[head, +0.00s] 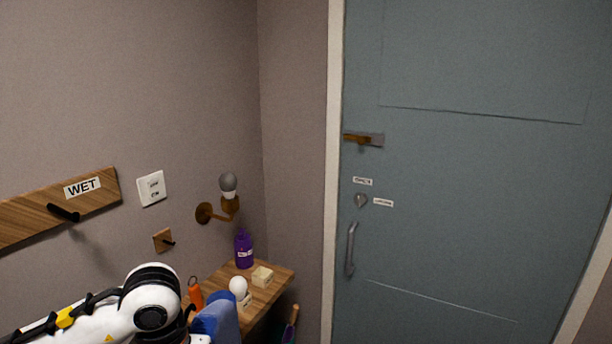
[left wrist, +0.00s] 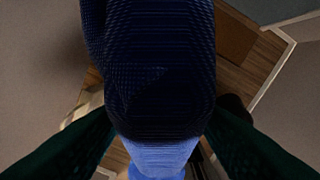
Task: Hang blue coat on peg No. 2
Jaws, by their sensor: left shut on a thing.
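The blue coat (head: 218,316) shows in the head view only as a small blue patch at the bottom, beside the end of my left arm. In the left wrist view the coat (left wrist: 155,65) fills the middle, dark above and lighter blue below. My left gripper (left wrist: 160,142) is shut on the coat, with cloth between its dark fingers. A wooden board (head: 25,219) labelled WET is on the left wall, with a black peg (head: 64,212) visible and empty. No peg number 2 is readable. My right gripper is out of view.
A small wooden plate with a dark peg (head: 164,240) and a brass wall lamp (head: 228,190) are on the wall. Below, a wooden shelf (head: 283,276) carries a purple bottle (head: 243,252), an orange item (head: 195,295) and a white bulb (head: 238,285). A blue-grey door (head: 460,190) stands right.

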